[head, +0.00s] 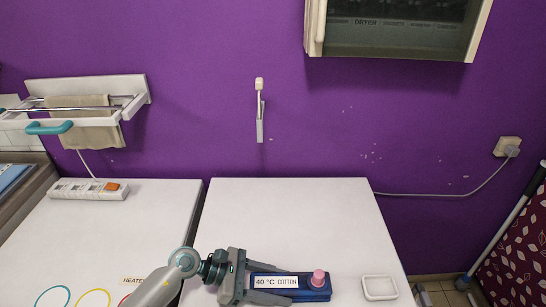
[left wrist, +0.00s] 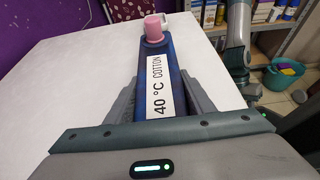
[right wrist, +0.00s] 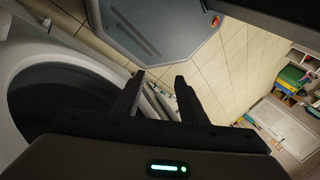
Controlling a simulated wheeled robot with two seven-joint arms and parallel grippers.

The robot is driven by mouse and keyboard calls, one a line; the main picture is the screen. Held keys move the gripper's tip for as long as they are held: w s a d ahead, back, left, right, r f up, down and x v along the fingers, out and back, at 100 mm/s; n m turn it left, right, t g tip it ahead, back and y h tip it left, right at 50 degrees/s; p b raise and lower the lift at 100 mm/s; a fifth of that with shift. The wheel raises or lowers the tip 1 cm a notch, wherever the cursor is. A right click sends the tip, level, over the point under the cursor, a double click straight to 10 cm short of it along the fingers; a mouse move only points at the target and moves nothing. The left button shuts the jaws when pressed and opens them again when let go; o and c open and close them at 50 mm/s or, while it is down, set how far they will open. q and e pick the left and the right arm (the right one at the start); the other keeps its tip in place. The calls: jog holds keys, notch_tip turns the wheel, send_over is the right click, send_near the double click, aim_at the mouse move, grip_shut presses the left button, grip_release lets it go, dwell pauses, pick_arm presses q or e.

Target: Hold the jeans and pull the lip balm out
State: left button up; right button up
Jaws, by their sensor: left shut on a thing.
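The jeans (head: 322,294) are a dark blue folded bundle with a white "40 °C COTTON" label, lying on the white top at the front. They also show in the left wrist view (left wrist: 152,57). The lip balm (head: 319,278) is a pink cylinder at the jeans' far end from my left gripper; in the left wrist view the lip balm (left wrist: 153,27) stands up out of them. My left gripper (head: 270,282) is shut on the jeans from the left, one finger along each side. My right gripper (right wrist: 160,80) is open and empty, away from the jeans, and out of the head view.
A small white dish (head: 379,288) sits right of the jeans. The white top (head: 290,215) behind them is clear. A power strip (head: 88,189) and coloured rings lie on the left top. In the right wrist view, a round white-rimmed opening (right wrist: 50,65) is left of my right gripper.

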jog(key=w+a+r+g, duration=0.1)
jog(key=w+a+r, duration=0.1)
jog(key=r, duration=0.5)
jog(key=w+a+r+g, duration=0.1)
jog(key=a+r, duration=0.1)
jog(key=r, duration=0.4)
notch_tip(320, 180, up, 34)
jog(key=n+t+h, duration=0.4)
jog(key=n+h, duration=0.3)
jog(key=n, duration=0.3)
send_over(319, 274)
jog(key=shift+w, duration=0.1)
jog(key=shift+f, duration=0.1)
jog(key=shift+f, duration=0.15)
jog(key=shift+f, duration=3.35)
